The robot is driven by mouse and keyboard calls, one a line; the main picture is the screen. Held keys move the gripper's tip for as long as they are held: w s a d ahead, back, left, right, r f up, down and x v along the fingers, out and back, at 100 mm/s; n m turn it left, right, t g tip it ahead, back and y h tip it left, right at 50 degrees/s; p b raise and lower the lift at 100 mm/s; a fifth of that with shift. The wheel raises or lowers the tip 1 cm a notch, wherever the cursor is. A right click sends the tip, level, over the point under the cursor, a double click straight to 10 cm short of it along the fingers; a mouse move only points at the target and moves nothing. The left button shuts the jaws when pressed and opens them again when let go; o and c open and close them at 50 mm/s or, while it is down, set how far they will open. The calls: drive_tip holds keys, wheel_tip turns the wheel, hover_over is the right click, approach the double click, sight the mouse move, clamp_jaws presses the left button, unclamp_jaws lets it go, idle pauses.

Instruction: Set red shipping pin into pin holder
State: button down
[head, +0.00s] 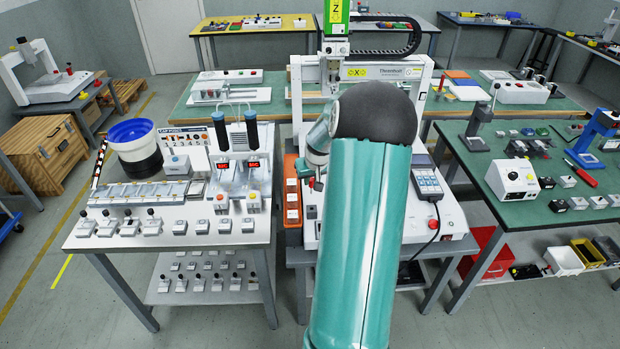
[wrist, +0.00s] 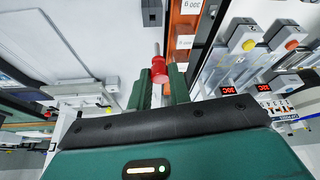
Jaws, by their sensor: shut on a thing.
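The red shipping pin (wrist: 159,70) sits between the two green fingers of my gripper (wrist: 160,84) in the wrist view. The fingers are shut on its red body, and a thin metal shank points away from my gripper. A small dark grey block (wrist: 152,12) stands on the white machine base beyond the pin's tip, apart from it. I cannot tell for sure whether this block is the pin holder.
The white gantry machine (head: 306,84) stands behind my arm. An orange rack with white labelled boxes (wrist: 185,28) runs beside the base. The left bench (head: 80,238) holds screwdrivers and several small grey units. A handheld pendant (head: 428,183) lies on the right.

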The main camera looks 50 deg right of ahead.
drive_tip(key=shift+s+d+f, duration=0.1)
drive_tip(key=shift+d+f, duration=0.15)
drive_tip(key=shift+a+f, duration=0.2)
drive_tip(key=shift+a, duration=0.1)
drive_tip(key=shift+d+f, duration=0.1)
drive_tip(key=shift+f, duration=0.15)
drive_tip(key=shift+d+f, duration=0.2)
drive_tip(key=shift+f, duration=1.3)
drive_tip(key=shift+a+f, duration=0.1)
drive_tip(key=shift+f, duration=0.65)
drive_tip(key=shift+f, duration=2.15)
drive_tip(key=c, duration=1.2)
unclamp_jaws()
